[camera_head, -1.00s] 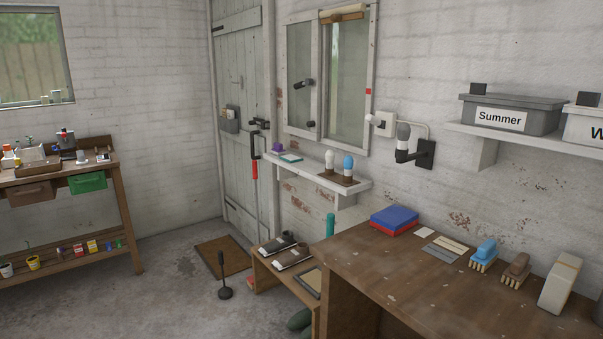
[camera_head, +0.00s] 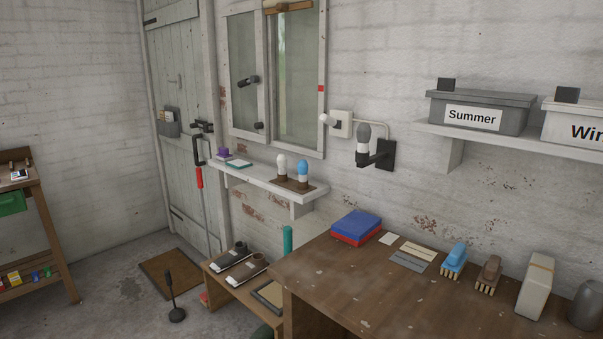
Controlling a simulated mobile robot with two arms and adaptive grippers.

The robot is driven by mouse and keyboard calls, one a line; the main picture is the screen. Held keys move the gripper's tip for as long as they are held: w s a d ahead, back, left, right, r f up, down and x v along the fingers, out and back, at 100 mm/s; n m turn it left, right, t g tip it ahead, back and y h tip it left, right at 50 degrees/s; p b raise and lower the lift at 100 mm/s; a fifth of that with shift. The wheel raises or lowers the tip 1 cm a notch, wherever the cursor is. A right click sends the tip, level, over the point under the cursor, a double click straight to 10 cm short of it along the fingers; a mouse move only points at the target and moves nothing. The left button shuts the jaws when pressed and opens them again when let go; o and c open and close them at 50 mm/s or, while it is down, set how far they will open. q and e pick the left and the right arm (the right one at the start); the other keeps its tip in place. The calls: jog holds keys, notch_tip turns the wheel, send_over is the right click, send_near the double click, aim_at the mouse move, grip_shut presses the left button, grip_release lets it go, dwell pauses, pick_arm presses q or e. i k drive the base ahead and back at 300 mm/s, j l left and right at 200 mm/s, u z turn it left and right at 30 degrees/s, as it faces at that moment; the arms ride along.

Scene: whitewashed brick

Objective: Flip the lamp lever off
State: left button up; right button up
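The wall lamp (camera_head: 363,139) has a dark bracket on a black wall plate and a grey-and-white bulb pointing up. It is mounted right of the mirror-like window. A white switch box (camera_head: 341,124) with a round white knob on a lever sits left of the lamp on the wall, and a pale conduit joins the two. I cannot tell whether the lever is on or off. The bulb looks unlit. Neither of my grippers is in view.
A wooden workbench (camera_head: 340,285) stands below the lamp, holding a blue-and-red box (camera_head: 356,227), brushes (camera_head: 453,261) and cards. A white shelf (camera_head: 264,184) with bulbs is left of it. A low bench (camera_head: 232,285) holds shoes. Floor is open at the left, around a mat (camera_head: 170,273).

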aim_at(326, 119)
jog(key=z, duration=0.55)
jog(key=i+j+z, duration=0.3)
jog(key=j+z, duration=0.3)
jog(key=j, duration=0.25)
jog(key=i+j+z, duration=0.15)
jog(key=j+z, duration=0.15)
jog(key=j, duration=0.2)
jog(key=j+z, duration=0.3)
jog(key=j, duration=0.2)
jog(key=i+j, duration=0.1)
jog(key=j, duration=1.2)
jog(key=j+z, duration=0.1)
jog(key=j, duration=1.15)
jog(key=i, duration=0.05)
